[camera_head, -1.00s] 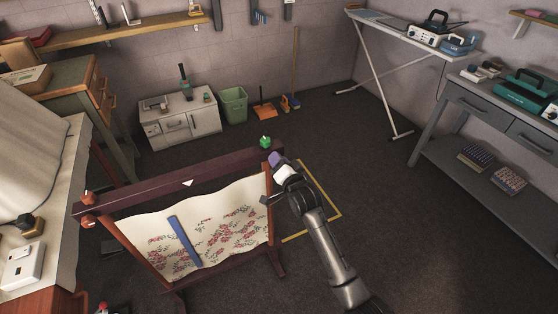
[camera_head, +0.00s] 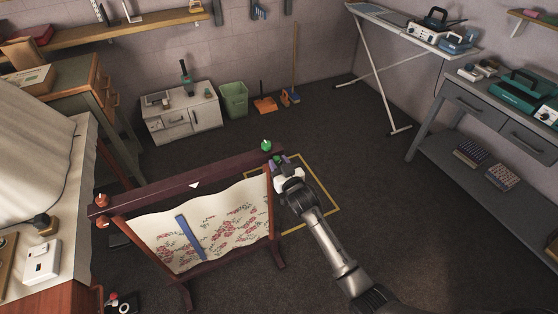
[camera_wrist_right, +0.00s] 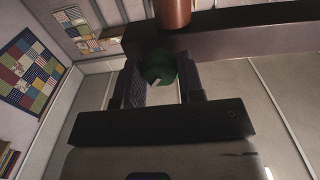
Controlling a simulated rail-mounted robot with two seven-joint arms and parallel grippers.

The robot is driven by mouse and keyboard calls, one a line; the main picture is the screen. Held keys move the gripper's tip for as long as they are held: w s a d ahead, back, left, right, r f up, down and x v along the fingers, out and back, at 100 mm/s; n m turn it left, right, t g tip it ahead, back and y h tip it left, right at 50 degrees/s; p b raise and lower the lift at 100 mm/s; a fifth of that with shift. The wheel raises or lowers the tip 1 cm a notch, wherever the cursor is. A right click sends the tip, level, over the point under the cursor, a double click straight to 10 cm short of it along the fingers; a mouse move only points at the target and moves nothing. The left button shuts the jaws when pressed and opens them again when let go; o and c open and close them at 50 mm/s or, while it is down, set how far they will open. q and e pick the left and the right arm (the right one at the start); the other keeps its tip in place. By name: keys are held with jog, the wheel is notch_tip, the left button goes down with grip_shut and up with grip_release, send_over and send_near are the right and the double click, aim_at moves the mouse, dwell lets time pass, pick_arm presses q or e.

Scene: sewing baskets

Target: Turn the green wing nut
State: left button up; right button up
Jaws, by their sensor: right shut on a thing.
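A dark wooden frame (camera_head: 160,193) holds a cream floral cloth (camera_head: 225,228). At its right end a round green knob (camera_head: 266,145) with a pale mark sits on top, and a smaller green piece shows just below it at my gripper. My right gripper (camera_head: 279,160) is at this end. In the right wrist view a green wing nut (camera_wrist_right: 158,68) with a pale mark lies between my two dark fingers (camera_wrist_right: 160,85), which are shut on it. My fingers partly hide its sides. My left gripper is out of view.
Orange knobs (camera_head: 101,200) sit at the frame's left end. A blue strip (camera_head: 190,238) lies on the cloth. A yellow outline (camera_head: 330,192) marks the floor behind my right arm. Open floor lies toward the grey workbench (camera_head: 440,130) at right.

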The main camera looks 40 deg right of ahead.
jog(key=n, duration=0.3)
jog(key=shift+p, duration=0.4)
jog(key=n, duration=0.3)
jog(key=shift+n+p, duration=0.3)
jog(key=n, duration=1.3)
jog(key=shift+n, duration=0.3)
jog(key=n+p, duration=0.1)
jog(key=n, duration=0.2)
jog(key=shift+f+n, duration=0.1)
jog(key=shift+n, duration=1)
